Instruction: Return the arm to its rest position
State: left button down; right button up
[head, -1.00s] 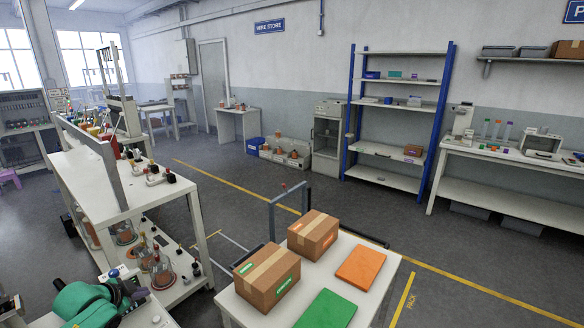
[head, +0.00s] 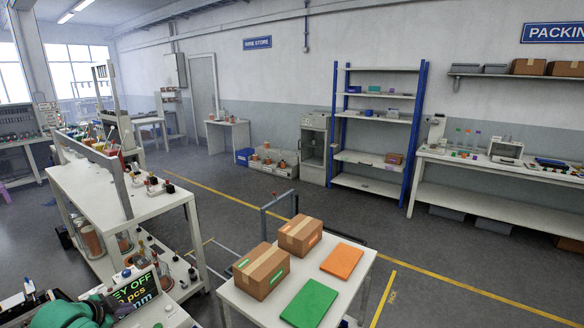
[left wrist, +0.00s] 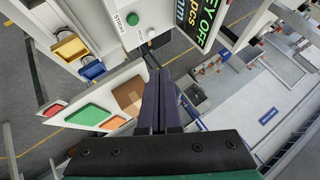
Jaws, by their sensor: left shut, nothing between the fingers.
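My left arm's green wrist part (head: 78,314) shows at the bottom left corner of the head view, beside a white bench. Its fingertips are hard to make out there. In the left wrist view my left gripper (left wrist: 161,75) has its two dark fingers pressed together, with nothing between them. My right gripper is in neither view.
The display (head: 135,292) stands close to my left arm. A white table (head: 240,306) holds two cardboard boxes (head: 261,270), a green mat (head: 309,303) and an orange mat (head: 342,261). A white workbench (head: 95,195) stands at left. Grey floor (head: 420,255) is clear at right.

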pick_arm(q)
jog(key=s+d+f+g+h, duration=0.15)
jog(key=s+d+f, duration=0.25)
jog(key=d, duration=0.5)
jog(key=s+d+f+g+h, duration=0.15)
jog(key=s+d+f, duration=0.3)
jog(key=d, duration=0.45)
jog(key=s+d+n+g, duration=0.1)
jog(key=s+d+n, duration=0.1)
jog(key=s+d, duration=0.45)
jog(key=s+a+r+n+g+y, duration=0.1)
jog(key=s+a+r+n+y, duration=0.2)
jog(key=s, duration=0.7)
jog(key=s+f+n+g+b, duration=0.1)
jog(key=s+f+b, duration=0.25)
jog(key=f, duration=1.35)
jog(key=s+f+n+g+b, duration=0.15)
jog(key=f+b, duration=0.25)
jog(key=f, duration=1.2)
jog(key=s+a+f+m+b, duration=0.1)
jog(key=s+a+f+b, duration=0.2)
jog(key=s+f, duration=1.2)
jog(key=shift+f+g+b, duration=0.35)
jog(key=shift+b, duration=0.25)
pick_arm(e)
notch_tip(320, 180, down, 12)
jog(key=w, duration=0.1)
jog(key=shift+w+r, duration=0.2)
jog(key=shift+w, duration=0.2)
